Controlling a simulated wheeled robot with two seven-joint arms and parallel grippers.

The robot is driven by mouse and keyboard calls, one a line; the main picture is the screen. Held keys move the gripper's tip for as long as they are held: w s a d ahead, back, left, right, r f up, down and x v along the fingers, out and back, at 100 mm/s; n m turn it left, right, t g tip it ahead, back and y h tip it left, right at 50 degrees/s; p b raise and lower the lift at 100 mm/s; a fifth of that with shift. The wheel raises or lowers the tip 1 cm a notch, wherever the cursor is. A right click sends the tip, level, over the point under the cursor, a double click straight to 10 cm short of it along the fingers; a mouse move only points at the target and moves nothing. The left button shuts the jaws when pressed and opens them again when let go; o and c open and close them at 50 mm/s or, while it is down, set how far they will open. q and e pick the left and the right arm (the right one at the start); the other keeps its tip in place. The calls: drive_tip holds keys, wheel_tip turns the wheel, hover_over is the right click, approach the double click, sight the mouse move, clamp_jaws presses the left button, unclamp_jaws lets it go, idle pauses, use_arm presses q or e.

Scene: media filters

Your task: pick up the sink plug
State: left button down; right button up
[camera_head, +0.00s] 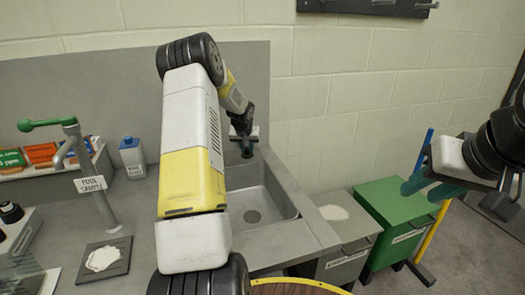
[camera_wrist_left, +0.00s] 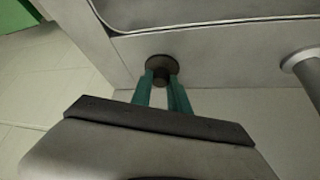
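The sink plug (camera_wrist_left: 160,62) is a dark round disc with a short knob. In the left wrist view it is on the grey ledge behind the basin, near the wall. My left gripper (camera_wrist_left: 162,78) has its teal fingertips on either side of the knob. I cannot tell whether they press on it. In the head view my left gripper (camera_head: 244,142) is low at the back of the sink, and the plug cannot be made out there. My right gripper (camera_head: 427,188) is at the right, fingers apart and empty, away from the sink.
The sink basin (camera_head: 262,190) is empty in front of the left gripper. A green bin (camera_head: 400,215) and a grey bin (camera_head: 345,235) stand right of the counter. A wall is close behind.

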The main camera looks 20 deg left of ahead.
sight(247, 156)
idle(0.3)
use_arm(q)
drive_tip(key=shift+r, duration=0.55)
drive_tip(key=v, duration=0.2)
drive_tip(key=shift+d+r, duration=0.1)
drive_tip(key=shift+r, duration=0.35)
drive_tip(key=s+d+r, duration=0.1)
drive_tip(key=s+d, duration=0.4)
drive_tip(key=s, duration=0.9)
drive_tip(key=shift+d+r, duration=0.1)
drive_tip(key=shift+r, duration=0.05)
